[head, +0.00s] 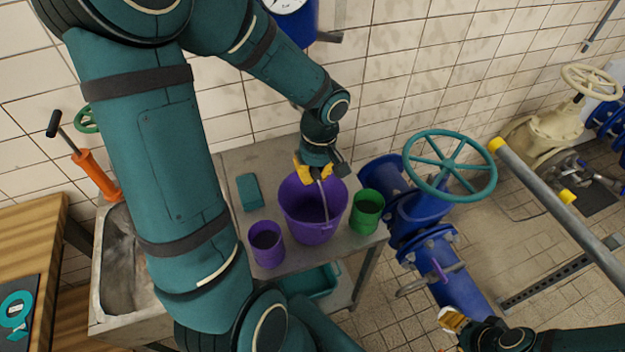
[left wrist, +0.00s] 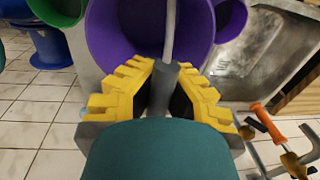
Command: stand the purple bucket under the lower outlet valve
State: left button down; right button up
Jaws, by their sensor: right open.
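The large purple bucket (head: 312,226) is at the grey metal table, upright, between a small purple cup and a green cup. I cannot tell whether its base touches the tabletop. My left gripper (head: 313,172) is above its mouth, yellow fingers closed around the grey grip of its handle. The left wrist view shows the grip between the fingertips (left wrist: 167,80) and the purple bucket (left wrist: 125,30) beyond. Blue pipework with valves (head: 432,250) stands right of the table; I cannot tell which part is the lower outlet valve. My right gripper (head: 453,320) is open and empty below that pipework.
The small purple cup (head: 266,244), green cup (head: 366,212) and teal block (head: 250,192) share the grey table (head: 232,165). A teal handwheel (head: 450,165) tops the blue pipework. A grey rail with a yellow end (head: 560,210) crosses at right. Tiled floor (head: 385,318) is clear below the pipework.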

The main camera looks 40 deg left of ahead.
pick_arm(q)
notch_tip(320, 180, down, 4)
jog(key=shift+w+a+r, duration=0.1)
jog(key=shift+a+r, duration=0.05)
jog(key=shift+r, duration=0.1)
jog(key=shift+f+b, duration=0.15)
jog(key=shift+b, duration=0.2)
jog(key=c, duration=1.1)
grip_release()
jog(key=shift+c, duration=0.2)
